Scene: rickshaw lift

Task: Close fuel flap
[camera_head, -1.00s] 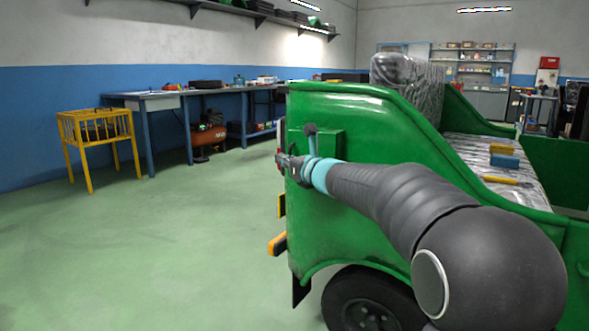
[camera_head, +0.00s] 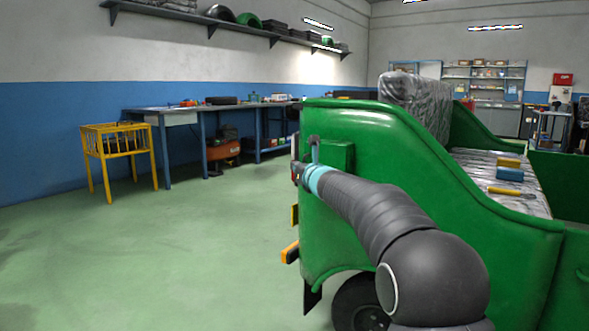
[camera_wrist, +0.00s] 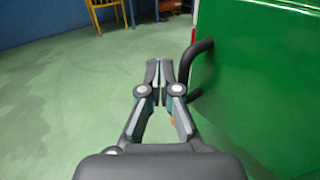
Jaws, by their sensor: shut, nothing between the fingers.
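The fuel flap (camera_head: 339,156) is a green square panel standing out from the side of the green rickshaw (camera_head: 385,130). Its dark bent handle (camera_head: 315,149) is at its left edge. In the wrist view a green panel (camera_wrist: 260,80) fills the right side, with the dark handle (camera_wrist: 201,66) curving out from its left edge. My gripper (camera_wrist: 161,68) is shut and empty, just left of the handle; whether they touch I cannot tell. In the head view my gripper (camera_head: 297,172) is small, just below the handle, and my arm covers part of the rickshaw's side.
The green floor (camera_head: 170,260) left of the rickshaw is clear. A yellow metal stand (camera_head: 117,147) and a blue workbench (camera_head: 205,108) stand along the left wall. The rickshaw's wheel (camera_head: 358,303) is below my arm. Tools lie on the rickshaw's wrapped seat (camera_head: 520,205).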

